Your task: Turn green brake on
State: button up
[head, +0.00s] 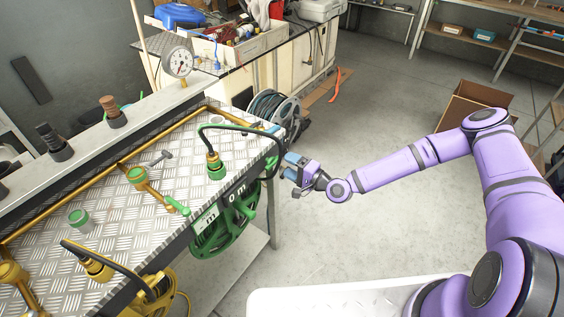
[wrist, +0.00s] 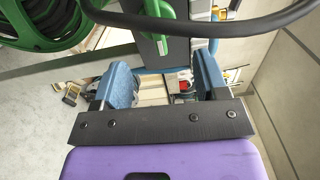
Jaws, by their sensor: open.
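The green hose reel (head: 228,235) hangs under the front edge of the metal-topped bench, and part of its rim (wrist: 40,42) shows at upper left in the wrist view. A small green part (head: 271,166), possibly the brake, sits at the bench's right end beside my gripper. In the wrist view a green lever-like piece (wrist: 160,10) stands at top centre, beyond the gap between the fingers. I cannot tell its setting. My gripper (head: 287,163) is open and empty, close to the bench end. Its blue fingers (wrist: 163,76) are spread apart, with nothing between them.
A black hose (wrist: 215,27) curves across the top of the wrist view, close in front of the fingers. A yellow reel (head: 165,300) hangs further left under the bench (head: 110,205). A grey hose reel (head: 272,108) stands behind my gripper. Open floor (head: 370,230) lies right.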

jog(key=v, duration=0.6)
jog(key=shift+s, duration=0.15)
jog(key=shift+d, duration=0.2)
